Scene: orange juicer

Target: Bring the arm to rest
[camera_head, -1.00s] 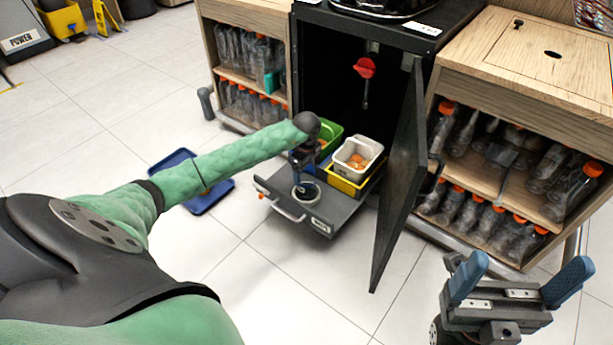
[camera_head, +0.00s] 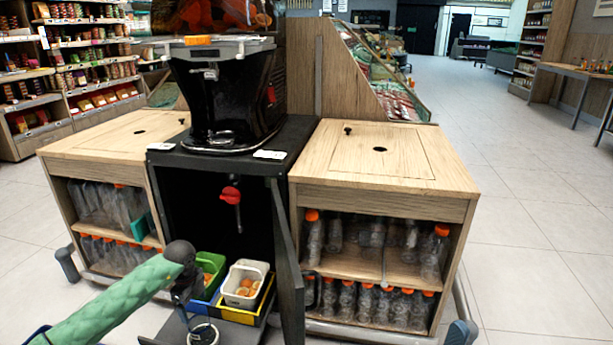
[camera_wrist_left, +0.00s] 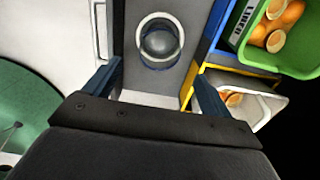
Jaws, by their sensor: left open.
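My left arm, in a green sleeve (camera_head: 110,303), reaches in from the lower left of the head view. Its gripper (camera_wrist_left: 156,90) shows in the left wrist view with two blue fingers apart and nothing between them. It is over the pulled-out grey drawer (camera_head: 165,331) of the juicer cabinet. A round ring-shaped holder (camera_wrist_left: 160,42) on the drawer lies just beyond the fingertips in the wrist view. In the head view the gripper is mostly hidden behind its own wrist. My right gripper is out of view.
Beside the holder are a green bin (camera_head: 211,266), a white tub (camera_head: 244,284) of orange halves and a yellow-edged bin (camera_head: 245,317). The open black door (camera_head: 288,270) stands right of the drawer. Wooden bottle cabinets (camera_head: 385,260) flank the juicer (camera_head: 225,90). The floor at right is clear.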

